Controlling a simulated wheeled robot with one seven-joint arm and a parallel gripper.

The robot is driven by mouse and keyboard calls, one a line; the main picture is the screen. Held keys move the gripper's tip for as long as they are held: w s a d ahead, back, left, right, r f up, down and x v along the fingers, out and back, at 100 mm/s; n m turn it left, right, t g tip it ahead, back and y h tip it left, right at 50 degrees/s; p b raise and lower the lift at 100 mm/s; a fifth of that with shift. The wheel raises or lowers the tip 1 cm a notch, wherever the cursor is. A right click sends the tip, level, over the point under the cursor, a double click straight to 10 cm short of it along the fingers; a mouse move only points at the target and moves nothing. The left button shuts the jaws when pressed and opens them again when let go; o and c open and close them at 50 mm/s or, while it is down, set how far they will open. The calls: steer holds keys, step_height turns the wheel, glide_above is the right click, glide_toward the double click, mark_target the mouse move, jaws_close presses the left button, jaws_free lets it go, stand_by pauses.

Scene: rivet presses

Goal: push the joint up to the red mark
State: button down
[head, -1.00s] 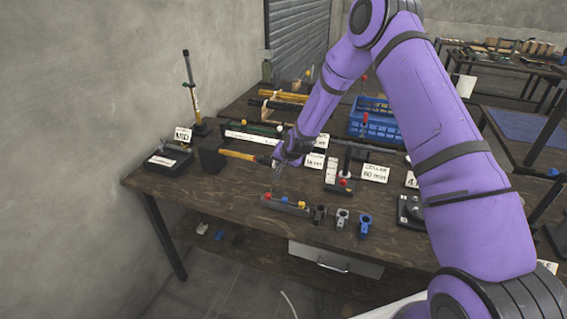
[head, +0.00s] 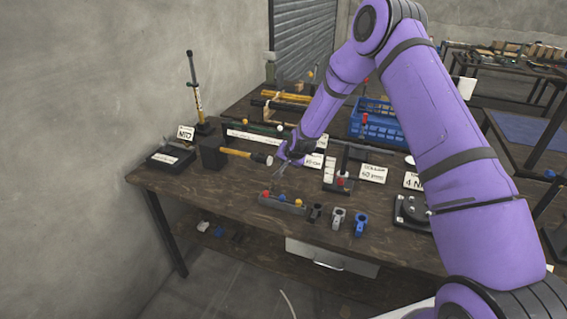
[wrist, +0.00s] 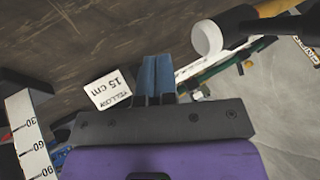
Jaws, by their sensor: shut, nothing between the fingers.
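My gripper (head: 281,176) hangs above the table near the white end of a yellow-handled lever on a black block (head: 213,153). In the wrist view its blue fingers (wrist: 157,78) are together with nothing between them. The white cylinder end (wrist: 207,39) is up and right of the fingertips, apart from them.
A blue crate (head: 375,122) stands behind my arm.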

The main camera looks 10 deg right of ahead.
steer(key=s+d+r+n, duration=0.1)
steer(key=s+d+r, duration=0.1)
steer(key=s+r, duration=0.75)
steer(key=s+d+r+n+g+h, duration=0.1)
steer(key=s+r, duration=0.5)
steer(key=r, duration=0.7)
steer(key=s+d+r+n, duration=0.2)
steer(key=s+r, duration=0.6)
steer(key=r, duration=0.3)
steer(key=s+d+r+n, duration=0.1)
steer(key=s+d+r, duration=0.1)
steer(key=s, duration=1.1)
steer(key=s+d+r+g+h, duration=0.1)
steer(key=s+r, duration=0.4)
steer(key=s, duration=0.9)
steer(key=shift+d+r+n, duration=0.2)
steer(key=shift+d+n, duration=0.2)
steer(key=shift+s, duration=0.1)
